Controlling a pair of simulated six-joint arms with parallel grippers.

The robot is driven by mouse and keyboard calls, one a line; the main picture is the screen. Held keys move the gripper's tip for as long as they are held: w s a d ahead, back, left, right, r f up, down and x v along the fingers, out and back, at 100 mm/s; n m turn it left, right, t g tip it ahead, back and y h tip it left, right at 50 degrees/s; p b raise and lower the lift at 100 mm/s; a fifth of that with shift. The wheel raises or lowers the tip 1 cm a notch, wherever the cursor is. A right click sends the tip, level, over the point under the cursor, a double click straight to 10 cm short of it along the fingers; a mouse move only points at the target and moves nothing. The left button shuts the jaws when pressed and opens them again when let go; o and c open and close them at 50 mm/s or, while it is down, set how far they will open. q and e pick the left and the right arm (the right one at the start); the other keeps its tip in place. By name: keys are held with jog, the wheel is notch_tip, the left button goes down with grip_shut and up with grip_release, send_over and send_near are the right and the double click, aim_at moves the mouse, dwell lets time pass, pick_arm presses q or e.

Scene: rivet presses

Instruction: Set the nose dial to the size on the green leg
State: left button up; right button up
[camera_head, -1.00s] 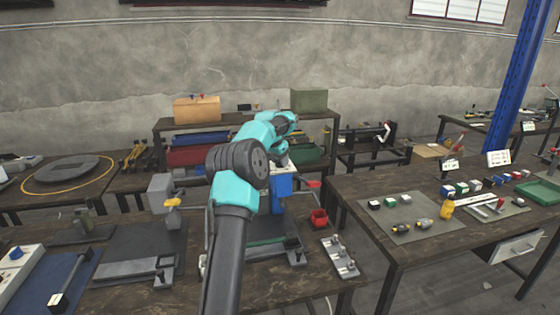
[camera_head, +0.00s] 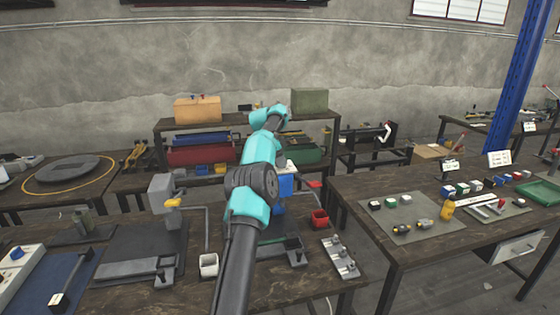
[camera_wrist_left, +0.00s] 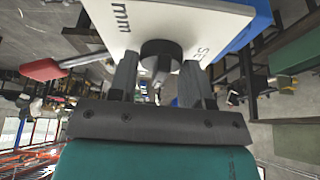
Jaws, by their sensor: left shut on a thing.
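A blue press (camera_head: 285,187) stands on the middle bench, partly hidden behind my left arm. Its white plate (camera_wrist_left: 195,22) fills the top of the left wrist view, with "mm" and part of another word printed on it. A dark round nose dial (camera_wrist_left: 161,50) sticks out of this plate. My left gripper (camera_wrist_left: 160,66) is shut on the dial, one finger on each side. In the head view my arm hides the dial and fingertips. The dial's setting cannot be read. I cannot make out a size on a green leg. My right gripper is not in view.
The press's red lever (camera_wrist_left: 42,69) sticks out beside the plate. The right table (camera_head: 400,262) holds small blocks and a yellow bottle (camera_head: 447,209).

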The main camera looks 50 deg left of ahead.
pick_arm(q)
jog(key=shift+m+h, duration=0.3)
jog(key=shift+m, duration=0.4)
jog(key=o, duration=0.9)
